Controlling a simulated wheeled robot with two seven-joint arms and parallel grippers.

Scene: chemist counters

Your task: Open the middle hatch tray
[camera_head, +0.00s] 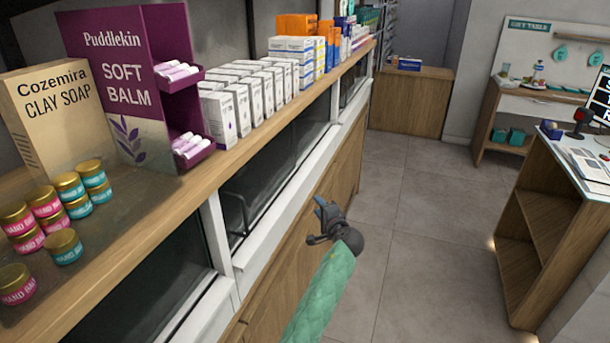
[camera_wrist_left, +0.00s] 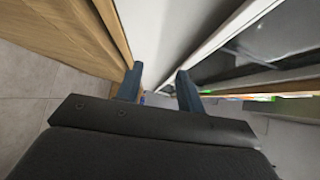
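The counter front on the left has several dark glass hatches in white frames. The middle hatch (camera_head: 280,180) looks closed, with a thin dark bar showing at its left end and a white ledge (camera_head: 262,240) beneath. My left gripper (camera_head: 320,208), on a green-sleeved arm, is in front of the counter beside this ledge. In the left wrist view its two fingers (camera_wrist_left: 159,82) are apart with nothing visibly held between them. A white panel and a dark pane lie beyond the fingers. Whether the fingers touch the ledge cannot be told. My right gripper is not in view.
The wooden shelf (camera_head: 190,205) above the hatches carries balm jars (camera_head: 64,246), a soap box (camera_head: 52,120), a purple display (camera_head: 130,80) and white cartons (camera_head: 240,100). Grey floor (camera_head: 430,230) is clear to the right, up to a wooden counter (camera_head: 545,215).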

